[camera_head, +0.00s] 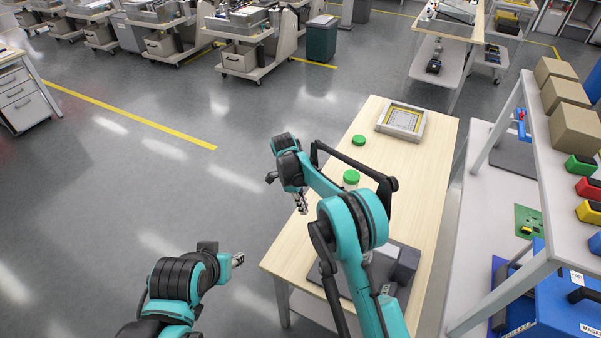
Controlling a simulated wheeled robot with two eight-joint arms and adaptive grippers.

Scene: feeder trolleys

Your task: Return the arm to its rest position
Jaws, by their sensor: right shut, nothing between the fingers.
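My right arm reaches up over the light wooden table, and its gripper (302,205) hangs at the table's left edge. The right gripper is shut with nothing in it. My left arm is folded low at the bottom left, over the floor. Its small gripper (238,259) points right, left of the table, and its fingers are too small to tell open from shut. The wooden table (425,190) is partly hidden behind my right arm.
To the right, a shelf holds cardboard boxes (577,130) and coloured bins (581,165). Trolleys (248,58) stand far back.

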